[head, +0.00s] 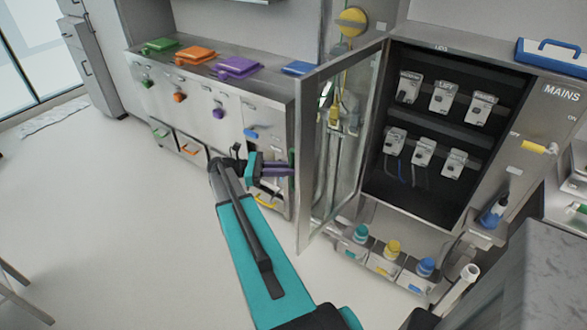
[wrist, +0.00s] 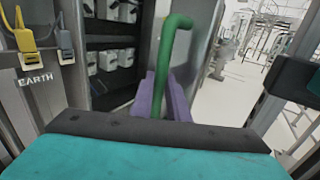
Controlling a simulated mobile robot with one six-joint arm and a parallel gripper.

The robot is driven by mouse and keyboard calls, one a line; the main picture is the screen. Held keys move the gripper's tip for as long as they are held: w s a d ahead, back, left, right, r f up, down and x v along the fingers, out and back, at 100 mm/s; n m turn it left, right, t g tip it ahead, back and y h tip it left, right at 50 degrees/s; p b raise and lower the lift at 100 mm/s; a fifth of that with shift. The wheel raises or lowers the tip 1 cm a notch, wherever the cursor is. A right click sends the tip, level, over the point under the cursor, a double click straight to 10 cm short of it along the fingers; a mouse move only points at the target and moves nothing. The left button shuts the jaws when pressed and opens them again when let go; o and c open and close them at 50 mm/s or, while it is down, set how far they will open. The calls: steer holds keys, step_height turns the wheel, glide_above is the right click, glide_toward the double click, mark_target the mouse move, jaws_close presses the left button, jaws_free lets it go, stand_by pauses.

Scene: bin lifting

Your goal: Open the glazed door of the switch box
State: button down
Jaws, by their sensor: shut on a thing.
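The switch box (head: 490,66) stands at the right in the head view, with several grey breaker units in its dark interior. Its glazed door (head: 303,165) is swung out, hinged on the box's left side, and the interior is exposed. My gripper (head: 288,170) is at the door's free edge, its purple fingers shut on the green door handle (head: 291,157). The wrist view shows the curved green handle (wrist: 171,45) rising from between the purple fingers (wrist: 165,98).
A steel counter (head: 235,92) with colored lids on top runs behind my gripper. Small bins with colored knobs (head: 392,248) sit below the box. A grey worktop (head: 545,260) is at the lower right.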

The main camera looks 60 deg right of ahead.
steer(key=a+f+n+t+h, duration=0.1)
steer(key=a+f+n+t, duration=0.5)
steer(key=a+f, duration=1.7)
steer(key=s+a+f+m+t+y, duration=0.1)
steer(key=s+a+f+m+y, duration=0.2)
steer(key=a, duration=0.6)
steer(key=s+a+f+m+t+y, duration=0.1)
steer(key=s+a+f+m+y, duration=0.2)
steer(key=a+f+m, duration=0.2)
steer(key=s+a+f+m+t+y, duration=0.1)
steer(key=s+a+f+m+y, duration=0.3)
steer(key=a+f, duration=0.4)
steer(key=shift+a+f+t, duration=0.3)
steer(key=shift+a+f, duration=0.1)
steer(key=shift+a, duration=2.15)
steer(key=shift+s, duration=0.2)
